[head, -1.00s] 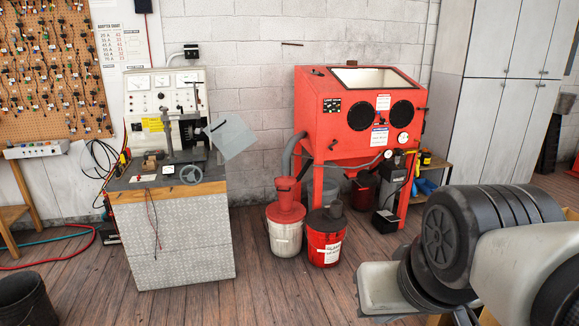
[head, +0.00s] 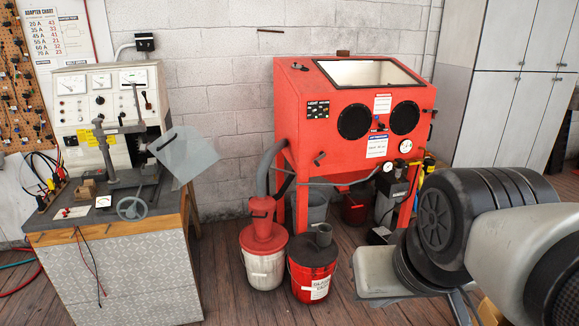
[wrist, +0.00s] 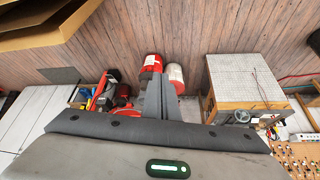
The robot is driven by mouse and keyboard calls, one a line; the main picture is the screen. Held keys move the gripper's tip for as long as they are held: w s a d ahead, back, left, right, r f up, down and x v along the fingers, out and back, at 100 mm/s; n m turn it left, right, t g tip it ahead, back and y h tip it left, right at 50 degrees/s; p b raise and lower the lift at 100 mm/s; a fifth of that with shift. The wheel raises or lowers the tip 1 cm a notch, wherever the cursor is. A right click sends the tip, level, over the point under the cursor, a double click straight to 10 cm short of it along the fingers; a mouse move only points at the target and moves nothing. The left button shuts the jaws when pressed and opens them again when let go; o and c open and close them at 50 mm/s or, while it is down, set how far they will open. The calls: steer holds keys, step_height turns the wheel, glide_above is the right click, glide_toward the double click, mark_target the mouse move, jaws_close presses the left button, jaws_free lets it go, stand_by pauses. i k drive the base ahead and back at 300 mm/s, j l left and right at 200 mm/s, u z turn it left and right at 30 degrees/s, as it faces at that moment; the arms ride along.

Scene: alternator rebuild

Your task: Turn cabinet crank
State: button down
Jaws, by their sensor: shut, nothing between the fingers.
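The red blast cabinet (head: 341,112) stands against the wall in the middle of the head view, with a glass top window and two round black glove ports. A small dark handle (head: 319,158) sticks out at its lower left front; it looks like a crank, but is too small to be sure. The cabinet shows only partly, upside down, in the wrist view (wrist: 124,117), behind my gripper. My gripper (wrist: 161,80) is shut and empty, pointing out over the floor, apart from the cabinet. In the head view my arm fills the lower right and the fingers are not seen.
A white-and-red bucket (head: 264,265) and a red bucket (head: 314,280) stand before the cabinet. A test bench (head: 120,250) with a handwheel (head: 131,208) stands left. Tall grey lockers (head: 510,115) stand right. Wooden floor (head: 225,285) is bare between bench and buckets.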

mark_target(322, 153)
steer(key=i+l, duration=0.1)
steer(key=i, duration=0.3)
steer(key=i+l, duration=0.1)
steer(key=i, duration=0.35)
steer(key=i+j, duration=0.15)
steer(key=i, duration=0.3)
steer(key=i+j+z, duration=0.15)
steer(key=i, duration=0.35)
steer(key=i+j, duration=0.15)
steer(key=i, duration=0.3)
steer(key=i+j+z, duration=0.15)
steer(key=i, duration=0.3)
